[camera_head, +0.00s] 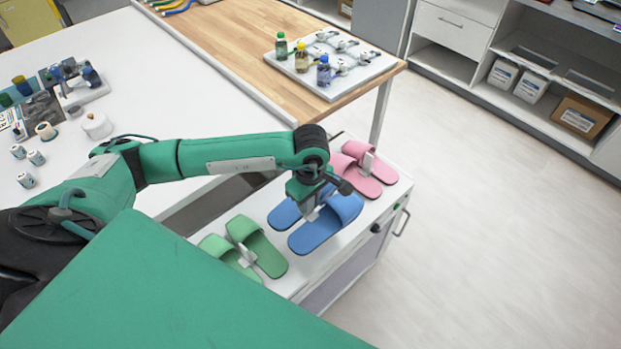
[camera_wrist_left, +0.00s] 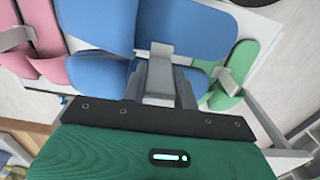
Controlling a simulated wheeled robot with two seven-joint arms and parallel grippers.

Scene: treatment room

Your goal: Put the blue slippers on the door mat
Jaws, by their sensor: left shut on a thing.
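The blue slippers (camera_head: 314,236) lie side by side on the white top of a small cabinet (camera_head: 290,283), between a green pair and a pink pair. They also fill the upper middle of the left wrist view (camera_wrist_left: 195,35). My left gripper (camera_head: 314,207) reaches down over them from the left and is shut on the light grey piece between the two slippers. In the left wrist view the fingers (camera_wrist_left: 160,85) sit around this piece (camera_wrist_left: 161,55). The arm hides part of the pair. My right gripper is not in view. I see no door mat.
Pink slippers (camera_head: 369,176) stand close behind the blue pair and green slippers (camera_head: 262,247) close in front. A wooden table (camera_head: 230,30) holds a tray (camera_head: 325,88) with bottles. Open pale floor (camera_head: 490,220) lies to the right, with shelves beyond.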

